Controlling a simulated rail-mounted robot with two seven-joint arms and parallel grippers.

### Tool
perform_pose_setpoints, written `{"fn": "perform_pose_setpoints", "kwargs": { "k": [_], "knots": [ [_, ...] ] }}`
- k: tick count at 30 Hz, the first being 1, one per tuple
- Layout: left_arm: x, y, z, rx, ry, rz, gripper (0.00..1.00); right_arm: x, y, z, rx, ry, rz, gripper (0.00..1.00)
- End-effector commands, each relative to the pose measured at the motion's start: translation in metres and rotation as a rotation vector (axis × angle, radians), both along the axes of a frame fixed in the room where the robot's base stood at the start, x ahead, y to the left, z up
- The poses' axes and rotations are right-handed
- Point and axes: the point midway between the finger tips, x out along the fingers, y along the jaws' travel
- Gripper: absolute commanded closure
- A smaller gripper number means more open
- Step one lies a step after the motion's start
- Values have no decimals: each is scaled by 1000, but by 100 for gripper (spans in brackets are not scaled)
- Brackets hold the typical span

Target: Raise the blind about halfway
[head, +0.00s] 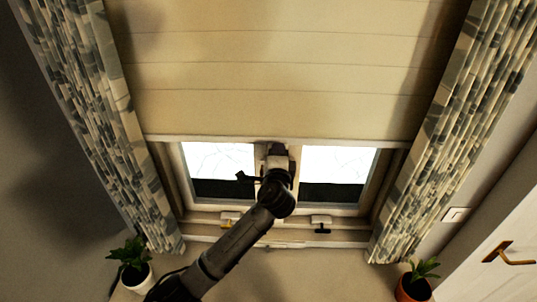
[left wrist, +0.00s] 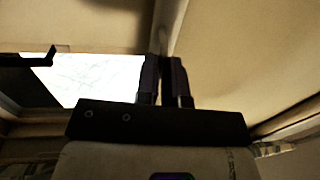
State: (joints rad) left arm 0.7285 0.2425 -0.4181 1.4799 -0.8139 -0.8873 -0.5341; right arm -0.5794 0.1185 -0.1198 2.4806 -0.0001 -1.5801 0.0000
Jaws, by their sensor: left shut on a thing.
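The cream blind (head: 270,75) hangs over the upper part of the window, its straight bottom edge above the lit lower panes. My left gripper (head: 278,150) reaches up from below and meets the middle of that bottom edge. In the left wrist view the two dark fingers (left wrist: 165,75) are close together at the pale bottom bar of the blind (left wrist: 167,35), shut on it. The exact contact is partly hidden by the fingers. My right gripper is not in view.
Patterned curtains hang at the left (head: 95,110) and right (head: 450,130). The window (head: 225,160) has handles on its lower frame. Potted plants stand at the lower left (head: 132,265) and lower right (head: 415,282). A white door with a brass handle (head: 508,253) is at the right.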

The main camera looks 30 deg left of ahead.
Motion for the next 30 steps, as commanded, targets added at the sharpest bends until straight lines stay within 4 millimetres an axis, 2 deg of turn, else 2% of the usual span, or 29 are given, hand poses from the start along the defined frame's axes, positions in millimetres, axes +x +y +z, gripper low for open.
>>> {"fn": "perform_pose_setpoints", "kwargs": {
  "k": [8, 9, 16, 25, 30],
  "knots": [
    [0, 0, 0, -1, -1, 2, 100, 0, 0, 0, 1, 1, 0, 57],
    [0, 0, 0, -1, -1, 2, 89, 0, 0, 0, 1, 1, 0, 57],
    [0, 0, 0, 0, 0, 1, 67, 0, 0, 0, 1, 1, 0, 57],
    [-2, -1, -2, -1, 1, 1, 66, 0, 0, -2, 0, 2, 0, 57],
    [-18, -8, -6, -2, -1, -1, 66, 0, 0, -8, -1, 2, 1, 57]
  ]
}}
